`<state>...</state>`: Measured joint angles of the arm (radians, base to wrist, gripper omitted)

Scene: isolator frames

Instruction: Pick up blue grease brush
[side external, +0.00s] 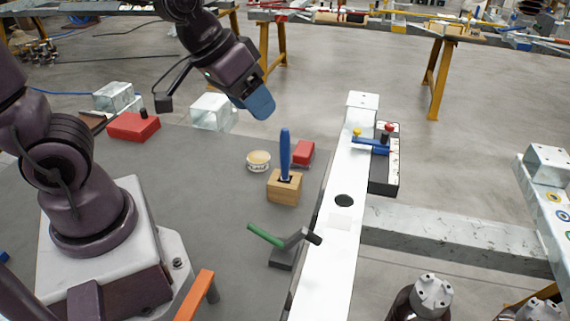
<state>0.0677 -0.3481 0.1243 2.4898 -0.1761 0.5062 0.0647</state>
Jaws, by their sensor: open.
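The blue grease brush (285,152) stands upright in a wooden block holder (284,189) on the grey table. Its lower end is hidden in the block. My gripper (262,108) is above and a little left of the brush in the picture, apart from it. The gripper is open, with blue fingers angled down to the right, and nothing shows between them.
A red block (303,152) and a round cream-topped tin (258,160) stand close to the holder. A green-handled tool (266,235) sits in front. A white beam (335,240) runs along the right. A red box (133,126) lies at the back left.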

